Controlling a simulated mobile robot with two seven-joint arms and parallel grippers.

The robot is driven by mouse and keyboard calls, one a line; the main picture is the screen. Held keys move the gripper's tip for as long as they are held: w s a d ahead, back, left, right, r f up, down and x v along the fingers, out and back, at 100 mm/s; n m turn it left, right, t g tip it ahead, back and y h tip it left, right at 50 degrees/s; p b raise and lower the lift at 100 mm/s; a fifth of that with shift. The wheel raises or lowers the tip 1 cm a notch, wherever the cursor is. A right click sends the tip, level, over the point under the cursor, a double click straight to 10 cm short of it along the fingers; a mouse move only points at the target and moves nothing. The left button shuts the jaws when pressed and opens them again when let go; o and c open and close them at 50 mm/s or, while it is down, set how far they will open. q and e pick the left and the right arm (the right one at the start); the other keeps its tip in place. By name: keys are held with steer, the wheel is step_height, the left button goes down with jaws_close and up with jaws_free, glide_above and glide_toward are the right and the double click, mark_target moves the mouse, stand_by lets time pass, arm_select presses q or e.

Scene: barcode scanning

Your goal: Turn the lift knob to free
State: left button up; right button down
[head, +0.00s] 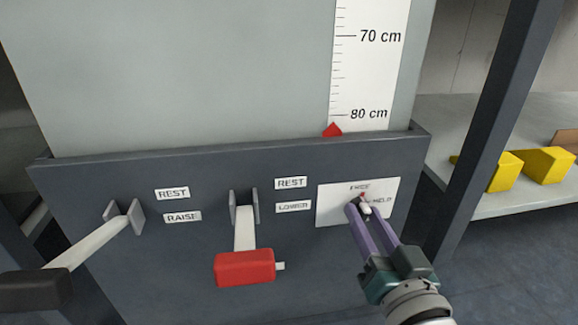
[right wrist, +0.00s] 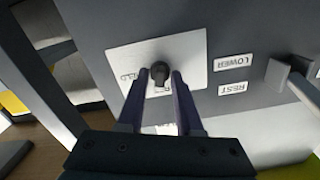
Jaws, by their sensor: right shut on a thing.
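The lift knob (right wrist: 160,72) is a small dark knob on a white plate marked FREE and HELD. In the head view the plate (head: 330,213) is at the right end of the dark panel, and the knob (head: 364,205) is mostly hidden by my fingers. My right gripper (head: 362,212) is shut on the knob, one finger on each side. The right wrist view also shows its two fingers (right wrist: 161,88) around the knob. A small red mark shows at the knob's top near the word FREE; its exact pointing is hard to tell. My left gripper is not in view.
Left of the plate are a lever with a red handle (head: 244,268) marked REST and LOWER, and a lever with a black handle (head: 36,290) marked REST and RAISE. A red pointer (head: 333,130) stands just below 80 cm on the scale (head: 365,70). Yellow blocks (head: 505,172) lie on a shelf at right.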

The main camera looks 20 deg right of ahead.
steer(key=shift+n, duration=1.9)
steer(key=c, duration=0.9)
jaws_free()
steer(key=p+v, duration=0.3)
steer(key=v, duration=0.7)
steer(key=shift+a, duration=0.1)
